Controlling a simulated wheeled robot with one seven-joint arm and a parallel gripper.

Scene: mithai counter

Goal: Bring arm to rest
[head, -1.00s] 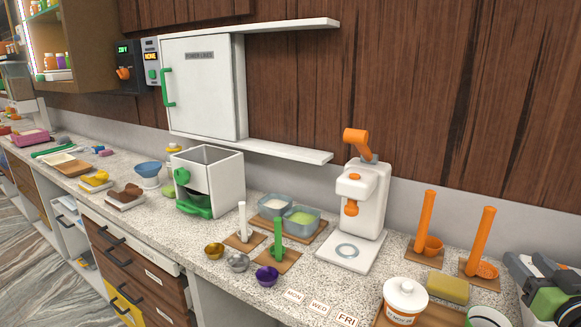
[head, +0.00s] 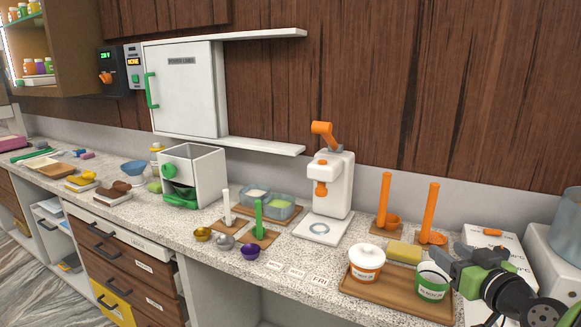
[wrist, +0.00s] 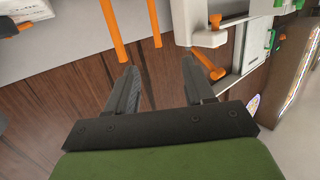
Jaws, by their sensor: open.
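My gripper (head: 462,262) shows at the right of the head view, above the counter near the green-banded jar. In the wrist view its two dark fingers (wrist: 160,85) are spread apart with nothing between them. The wrist view is turned over and looks toward the wood wall, the orange-handled tools and the white press. My arm runs off to the right edge of the head view.
A wooden tray (head: 392,297) holds a white jar with an orange band (head: 366,263) and a green-banded jar (head: 432,284). A yellow sponge (head: 404,252) lies behind them. The white press (head: 333,185) and orange-handled tools (head: 384,203) stand farther back.

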